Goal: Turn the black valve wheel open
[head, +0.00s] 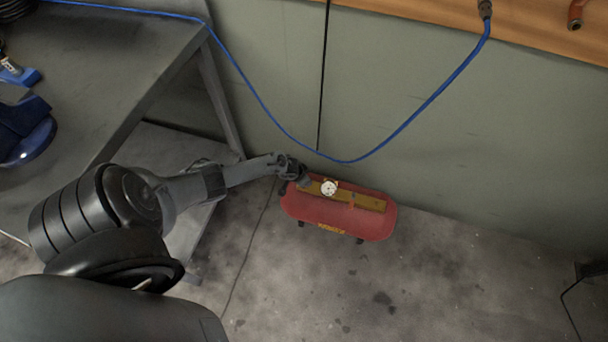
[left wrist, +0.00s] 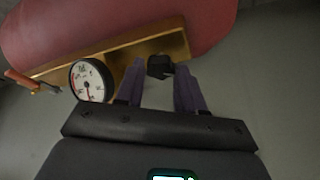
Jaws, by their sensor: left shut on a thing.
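The black valve wheel (left wrist: 160,66) sits at the end of a brass-coloured bar on a red air tank (head: 338,213). My left gripper (left wrist: 161,72) has its two fingers on either side of the wheel and is shut on it. In the head view my left gripper (head: 297,178) is at the left end of the tank, and the wheel is hidden or too small to make out there. The tank also shows in the left wrist view (left wrist: 110,22). My right gripper is not in view.
A white pressure gauge (head: 328,188) stands on the bar (head: 368,201) close to my left gripper. A grey metal table (head: 150,75) stands at the left. A blue hose (head: 268,112) hangs along the wall.

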